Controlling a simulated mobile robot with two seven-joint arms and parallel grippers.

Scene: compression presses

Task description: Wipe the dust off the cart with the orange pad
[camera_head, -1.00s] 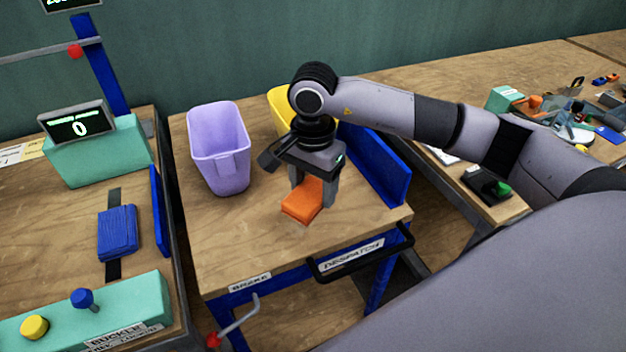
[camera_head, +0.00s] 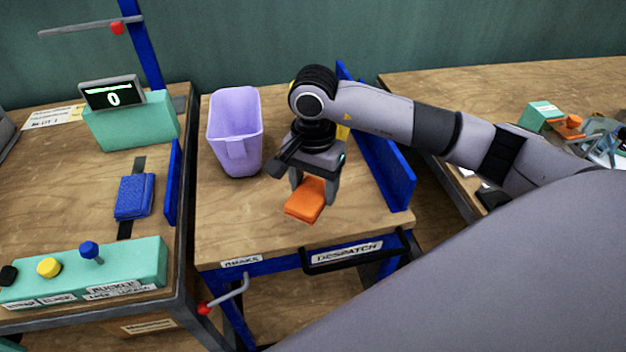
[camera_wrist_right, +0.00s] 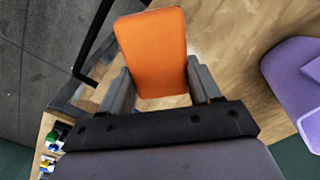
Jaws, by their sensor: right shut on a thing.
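The orange pad (camera_head: 305,203) is between the fingers of my right gripper (camera_head: 314,187), which is shut on it. The pad also shows in the right wrist view (camera_wrist_right: 152,50), with a finger on each side. The cart (camera_head: 225,215) has a wooden top, a blue frame, a raised blue side on the right and a "DESPATCH" label at the front. The pad is over the front middle of the top; I cannot tell whether it touches. A faint pale patch (camera_wrist_right: 202,30) shows on the wood beside the pad. My left gripper is not in view.
A lilac bin (camera_head: 236,135) stands on the cart's left, with a yellow thing (camera_head: 343,132) behind my gripper. A black handle (camera_head: 355,254) and red-tipped lever (camera_head: 228,296) are at the front. Benches with a blue block (camera_head: 134,197) and loose objects (camera_head: 590,130) flank the cart.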

